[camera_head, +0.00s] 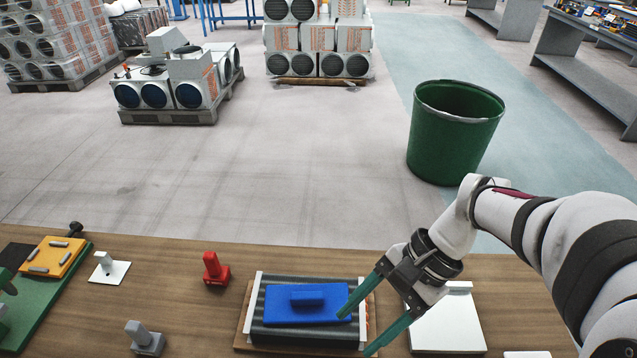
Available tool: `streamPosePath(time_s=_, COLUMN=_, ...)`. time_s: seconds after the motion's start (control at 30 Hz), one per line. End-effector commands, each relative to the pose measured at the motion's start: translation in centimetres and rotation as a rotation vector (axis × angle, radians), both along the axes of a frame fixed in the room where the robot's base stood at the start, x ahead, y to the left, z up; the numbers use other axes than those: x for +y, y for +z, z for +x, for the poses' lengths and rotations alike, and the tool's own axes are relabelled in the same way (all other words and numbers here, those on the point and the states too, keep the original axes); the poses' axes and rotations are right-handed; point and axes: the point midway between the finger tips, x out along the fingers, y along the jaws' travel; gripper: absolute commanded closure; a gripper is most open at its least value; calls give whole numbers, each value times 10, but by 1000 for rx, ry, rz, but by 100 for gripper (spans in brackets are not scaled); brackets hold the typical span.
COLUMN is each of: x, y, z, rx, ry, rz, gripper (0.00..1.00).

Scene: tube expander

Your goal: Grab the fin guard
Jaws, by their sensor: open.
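A blue block-handled plate (275,303), which looks like the fin guard, lies flat on a dark finned coil (262,334) with pale end plates. The coil rests on a wooden board on the workbench. My gripper (356,333) comes in from the right with two long green fingers spread apart and nothing between them. One fingertip is at the right edge of the blue plate in the picture; the other is lower, by the coil's right end. I cannot tell whether either finger touches anything. The plate's raised handle is in full view.
A red tool (214,270) stands left of the coil, a grey block (145,338) nearer the front. A white plate (445,322) lies under my gripper's right side. A green fixture with an orange plate (55,256) is far left. A green bin (452,130) stands on the floor behind.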

Motion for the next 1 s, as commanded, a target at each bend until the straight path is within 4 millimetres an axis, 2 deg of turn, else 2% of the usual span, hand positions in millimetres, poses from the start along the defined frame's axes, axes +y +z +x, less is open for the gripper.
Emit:
streamPosePath(time_s=0.03, x=-5, y=-12, z=31, rx=83, ry=-88, rz=82, gripper=38)
streamPosePath(time_s=0.1, x=-13, y=-31, z=71, rx=176, ry=-209, rz=204, gripper=38)
streamPosePath(time_s=0.2, x=-29, y=-62, z=114, rx=273, ry=-352, rz=352, gripper=38)
streamPosePath(time_s=0.3, x=-42, y=-86, z=138, rx=329, ry=-444, rz=452, gripper=38)
streamPosePath(time_s=0.4, x=-46, y=-98, z=148, rx=352, ry=-485, rz=499, gripper=38)
streamPosePath(time_s=0.47, x=-40, y=-102, z=148, rx=356, ry=-491, rz=508, gripper=38)
streamPosePath(time_s=0.7, x=23, y=-128, z=141, rx=358, ry=-487, rz=505, gripper=38)
streamPosePath(time_s=1.0, x=68, y=-149, z=132, rx=358, ry=-488, rz=502, gripper=38)
